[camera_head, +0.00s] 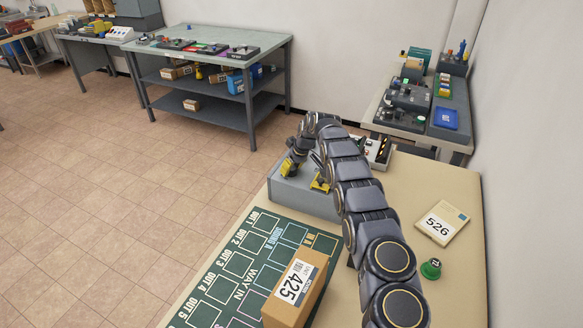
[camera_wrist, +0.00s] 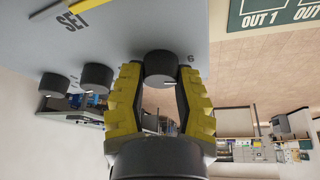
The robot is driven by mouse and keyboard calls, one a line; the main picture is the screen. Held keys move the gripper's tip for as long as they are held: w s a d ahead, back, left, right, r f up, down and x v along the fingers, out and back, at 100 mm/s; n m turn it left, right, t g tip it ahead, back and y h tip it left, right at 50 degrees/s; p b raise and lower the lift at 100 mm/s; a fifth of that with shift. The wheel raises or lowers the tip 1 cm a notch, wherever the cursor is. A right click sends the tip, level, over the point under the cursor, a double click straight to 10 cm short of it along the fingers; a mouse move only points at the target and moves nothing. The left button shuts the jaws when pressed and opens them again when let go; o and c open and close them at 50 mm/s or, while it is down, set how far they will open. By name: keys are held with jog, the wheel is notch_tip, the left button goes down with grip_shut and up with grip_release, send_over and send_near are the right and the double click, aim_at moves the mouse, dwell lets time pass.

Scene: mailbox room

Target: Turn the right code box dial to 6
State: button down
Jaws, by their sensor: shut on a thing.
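The grey code box (camera_head: 289,195) stands at the far end of the beige table, partly hidden by my arm. In the wrist view, three black dials stick out from its grey face: one at left (camera_wrist: 54,85), one in the middle (camera_wrist: 96,78) and one at right (camera_wrist: 159,63). My gripper (camera_wrist: 158,76) has its yellow fingers closed around the dial at right in that view. A "6" (camera_wrist: 190,57) is printed beside this dial. A small white mark shows on the dial's lower edge. My gripper also shows in the head view (camera_head: 290,169), at the box's left end.
A yellow handle (camera_head: 320,184) sits on the box, near the word SET (camera_wrist: 72,22). A green OUT board (camera_head: 237,270), a carton marked 425 (camera_head: 295,290), an envelope marked 526 (camera_head: 441,223) and a green-based stamp (camera_head: 431,269) lie nearer on the table. Free floor lies to the left.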

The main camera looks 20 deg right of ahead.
jog(key=shift+s+f, duration=0.15)
jog(key=shift+f, duration=0.05)
jog(key=c, duration=0.6)
grip_release()
jog(key=shift+r, duration=0.1)
jog(key=shift+d+r, duration=0.15)
jog(key=shift+r, duration=0.4)
jog(key=shift+v, duration=5.45)
jog(key=shift+s, duration=0.1)
